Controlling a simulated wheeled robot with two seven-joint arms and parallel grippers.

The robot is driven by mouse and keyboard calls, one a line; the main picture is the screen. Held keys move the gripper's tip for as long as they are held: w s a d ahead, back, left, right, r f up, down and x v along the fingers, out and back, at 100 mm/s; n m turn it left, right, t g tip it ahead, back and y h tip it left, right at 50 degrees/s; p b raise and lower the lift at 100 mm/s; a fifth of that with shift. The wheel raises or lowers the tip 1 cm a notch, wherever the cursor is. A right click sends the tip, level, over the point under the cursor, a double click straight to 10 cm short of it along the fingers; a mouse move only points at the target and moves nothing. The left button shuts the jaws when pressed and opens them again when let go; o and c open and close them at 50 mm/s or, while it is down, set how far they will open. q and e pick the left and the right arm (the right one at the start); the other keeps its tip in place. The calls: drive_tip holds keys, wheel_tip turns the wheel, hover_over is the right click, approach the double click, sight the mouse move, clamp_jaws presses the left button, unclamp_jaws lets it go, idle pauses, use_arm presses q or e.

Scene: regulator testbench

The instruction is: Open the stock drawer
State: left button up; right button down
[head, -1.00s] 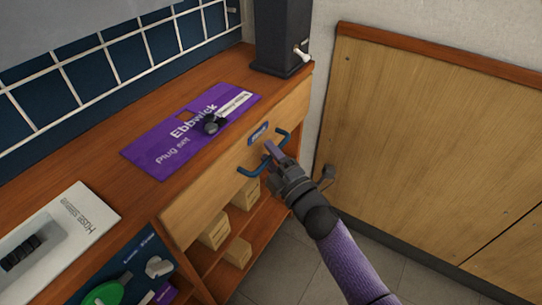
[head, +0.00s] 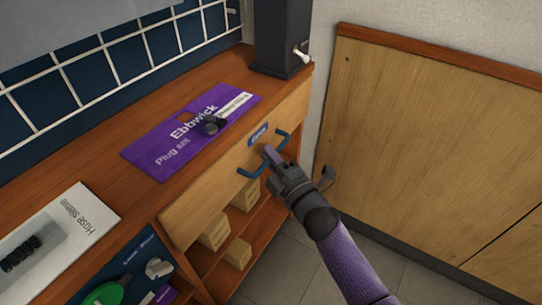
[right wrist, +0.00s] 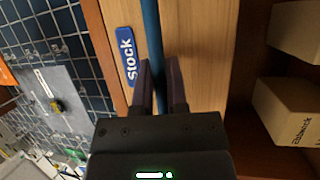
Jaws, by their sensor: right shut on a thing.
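The stock drawer (head: 215,188) has a pale wood front under the counter, with a blue label plate (head: 258,135) that reads "Stock" in the right wrist view (right wrist: 127,57). Its blue bar handle (head: 247,172) also runs down between my fingers in the right wrist view (right wrist: 152,30). My right gripper (head: 268,152) is shut on the handle's middle, one dark finger on each side of the bar. The drawer front looks flush or nearly flush with the counter; I cannot tell a small gap. My left gripper is not in view.
A purple "Ebbwick" mat (head: 150,157) with a small black part lies on the counter. A dark box (head: 280,40) stands at its far end. Cardboard boxes (head: 213,232) sit on the shelf below. A wooden panel (head: 430,130) stands to the right, with open floor before it.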

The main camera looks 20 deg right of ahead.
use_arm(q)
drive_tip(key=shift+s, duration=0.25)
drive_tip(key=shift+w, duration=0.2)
use_arm(e)
drive_tip(key=shift+s+d, duration=0.1)
drive_tip(key=s+d+p, duration=0.4)
drive_tip(key=s+d, duration=0.7)
drive_tip(key=s, duration=0.4)
drive_tip(key=shift+d, duration=0.35)
drive_tip(key=c, duration=0.6)
unclamp_jaws()
drive_tip(key=shift+c, duration=0.2)
use_arm(q)
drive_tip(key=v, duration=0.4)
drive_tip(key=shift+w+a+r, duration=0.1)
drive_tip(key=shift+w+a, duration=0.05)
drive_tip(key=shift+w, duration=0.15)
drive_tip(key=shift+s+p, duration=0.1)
drive_tip(key=shift+p, duration=0.2)
